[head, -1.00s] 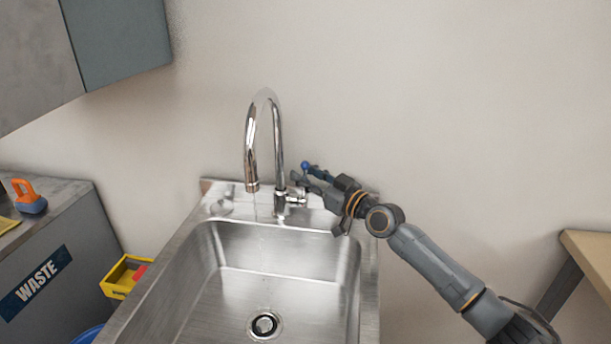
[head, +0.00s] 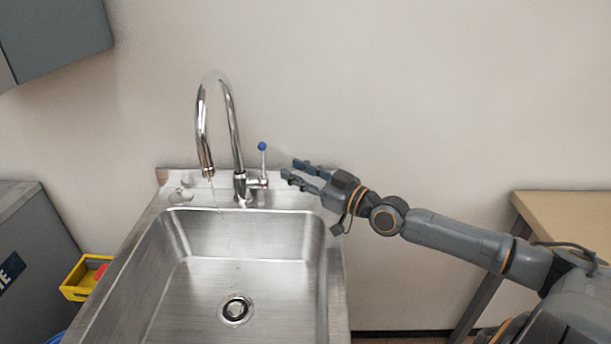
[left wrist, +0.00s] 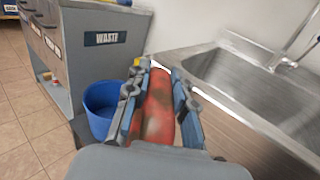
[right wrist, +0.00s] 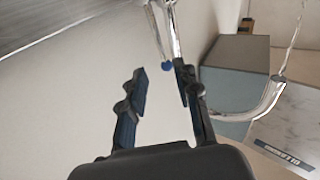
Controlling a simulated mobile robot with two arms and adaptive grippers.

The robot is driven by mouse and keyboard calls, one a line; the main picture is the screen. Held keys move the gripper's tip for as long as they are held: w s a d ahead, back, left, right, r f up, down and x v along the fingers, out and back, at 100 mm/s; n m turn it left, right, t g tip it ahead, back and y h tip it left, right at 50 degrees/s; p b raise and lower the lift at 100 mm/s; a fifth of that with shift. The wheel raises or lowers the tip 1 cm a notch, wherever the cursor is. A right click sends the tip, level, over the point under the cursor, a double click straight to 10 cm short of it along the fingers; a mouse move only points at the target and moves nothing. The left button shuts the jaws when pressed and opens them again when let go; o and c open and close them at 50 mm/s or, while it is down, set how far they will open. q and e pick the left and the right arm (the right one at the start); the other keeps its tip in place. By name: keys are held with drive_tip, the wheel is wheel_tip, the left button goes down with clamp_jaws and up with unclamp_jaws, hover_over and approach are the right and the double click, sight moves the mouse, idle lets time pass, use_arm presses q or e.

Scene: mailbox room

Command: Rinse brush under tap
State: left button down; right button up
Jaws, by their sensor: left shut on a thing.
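The chrome tap (head: 231,125) stands at the back of the steel sink (head: 165,262). A thin clear streak of water (head: 221,222) falls from its spout. Its lever with a blue knob (head: 262,146) points up on the tap's right side. My right gripper (head: 292,171) is open and empty, just right of the lever and apart from it; the knob also shows beyond its fingers in the right wrist view (right wrist: 167,66). My left gripper (left wrist: 157,70) is shut on a worn red piece, seemingly the brush (left wrist: 155,115). Its bristles cannot be made out, and it is outside the head view.
A grey waste cabinet (left wrist: 88,65) stands left of the sink. A yellow bin (head: 80,283) and a blue bucket (left wrist: 101,108) are between them. A wooden table (head: 570,205) is at the right. The basin is empty around its drain (head: 236,310).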

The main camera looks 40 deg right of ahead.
drive_tip(key=shift+v, duration=1)
